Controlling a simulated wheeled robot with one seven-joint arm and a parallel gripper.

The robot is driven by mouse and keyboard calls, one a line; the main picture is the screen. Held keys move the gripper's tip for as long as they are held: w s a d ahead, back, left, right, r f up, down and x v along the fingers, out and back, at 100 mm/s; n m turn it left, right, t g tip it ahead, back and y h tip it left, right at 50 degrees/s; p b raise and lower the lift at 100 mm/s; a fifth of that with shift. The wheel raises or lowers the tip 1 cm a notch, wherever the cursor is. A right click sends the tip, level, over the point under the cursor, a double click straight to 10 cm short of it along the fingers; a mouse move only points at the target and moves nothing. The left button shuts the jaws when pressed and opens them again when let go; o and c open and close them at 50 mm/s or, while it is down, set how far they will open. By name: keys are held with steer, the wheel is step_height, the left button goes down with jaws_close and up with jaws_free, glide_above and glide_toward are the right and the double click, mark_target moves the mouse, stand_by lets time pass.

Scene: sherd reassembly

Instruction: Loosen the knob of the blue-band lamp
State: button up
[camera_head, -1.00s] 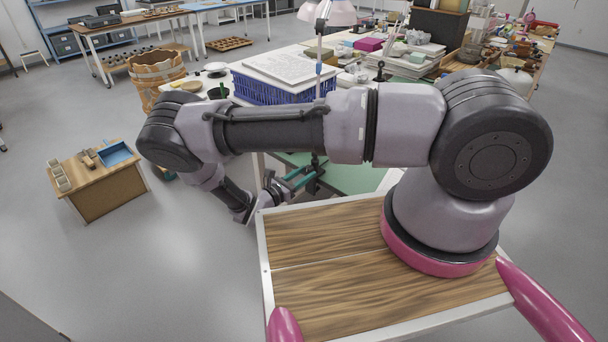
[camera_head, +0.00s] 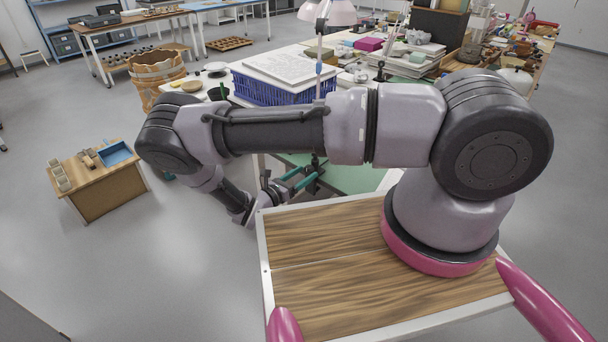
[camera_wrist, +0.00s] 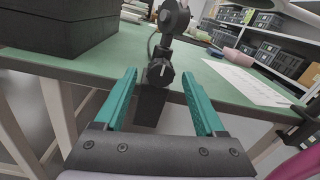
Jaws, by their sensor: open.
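The blue-band lamp's pole (camera_head: 319,52) rises behind my arm in the head view, with a blue band (camera_head: 318,68) on it and a pale shade above. Its dark clamp (camera_head: 316,162) is at the table edge, partly hidden by my arm. In the wrist view the black knob (camera_wrist: 160,72), with a pale mark on its face, is on the clamp in front of the table edge. My gripper (camera_wrist: 158,78) is open, its teal fingers either side of the knob's line, with visible gaps on both sides. Whether the tips reach the knob's depth is unclear. My gripper also shows in the head view (camera_head: 308,174).
The green table top (camera_wrist: 215,88) lies behind the knob, with a black box (camera_wrist: 60,22) at left and a white sheet (camera_wrist: 245,82) at right. A blue crate (camera_head: 270,92) stands near the pole. A small wooden cabinet (camera_head: 110,192) stands left; floor between is clear.

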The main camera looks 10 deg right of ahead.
steer(key=v, duration=1)
steer(key=shift+a, duration=0.15)
steer(key=shift+s, duration=0.15)
